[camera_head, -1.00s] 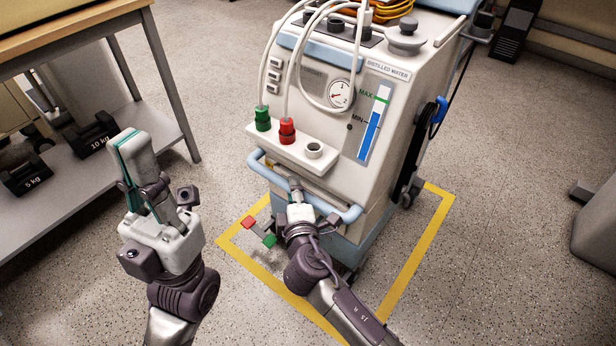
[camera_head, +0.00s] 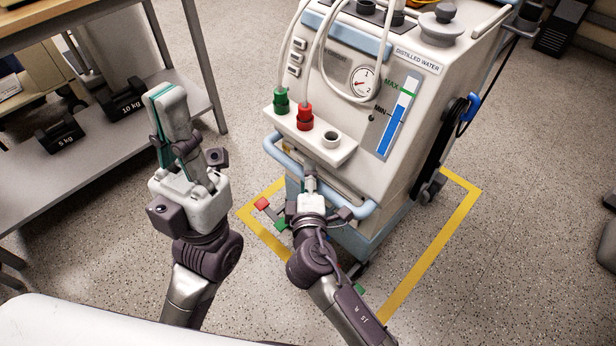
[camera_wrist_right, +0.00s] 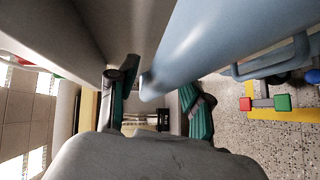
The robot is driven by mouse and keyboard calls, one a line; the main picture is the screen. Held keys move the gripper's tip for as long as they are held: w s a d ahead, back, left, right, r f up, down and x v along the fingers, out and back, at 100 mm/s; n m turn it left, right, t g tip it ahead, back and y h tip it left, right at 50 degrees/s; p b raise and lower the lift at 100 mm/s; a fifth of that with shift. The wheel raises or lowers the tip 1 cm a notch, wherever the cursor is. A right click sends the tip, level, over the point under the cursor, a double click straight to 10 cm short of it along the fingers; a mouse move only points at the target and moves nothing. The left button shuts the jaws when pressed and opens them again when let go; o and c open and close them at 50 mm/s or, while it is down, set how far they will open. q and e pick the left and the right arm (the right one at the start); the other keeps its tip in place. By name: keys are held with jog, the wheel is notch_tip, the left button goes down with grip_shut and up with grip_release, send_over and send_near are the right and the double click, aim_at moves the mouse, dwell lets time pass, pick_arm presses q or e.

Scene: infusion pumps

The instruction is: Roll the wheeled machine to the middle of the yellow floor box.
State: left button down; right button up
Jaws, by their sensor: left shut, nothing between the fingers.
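The wheeled machine (camera_head: 340,150) is a white and light-blue cart with a gauge, hoses and a blue level strip. It stands upright over the yellow floor box (camera_head: 430,257), whose left, front and right lines show; its far part is hidden behind the machine. A light-blue push handle (camera_head: 358,209) crosses the machine's front and shows large in the wrist view (camera_wrist_right: 215,40). My right gripper (camera_head: 310,183) is at the handle's middle; in the wrist view its green-padded fingers (camera_wrist_right: 160,100) are apart beside the bar. My left gripper (camera_head: 165,95) is shut and empty, left of the machine.
A shelf table (camera_head: 75,165) with 5 kg (camera_head: 60,135) and 10 kg (camera_head: 124,101) weights stands at the left. Red and green pedals (camera_head: 262,203) stick out low at the machine's front left. The floor to the right is mostly clear.

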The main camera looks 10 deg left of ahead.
jog(key=v, duration=1.2)
jog(key=shift+r, duration=0.1)
dwell(0.4)
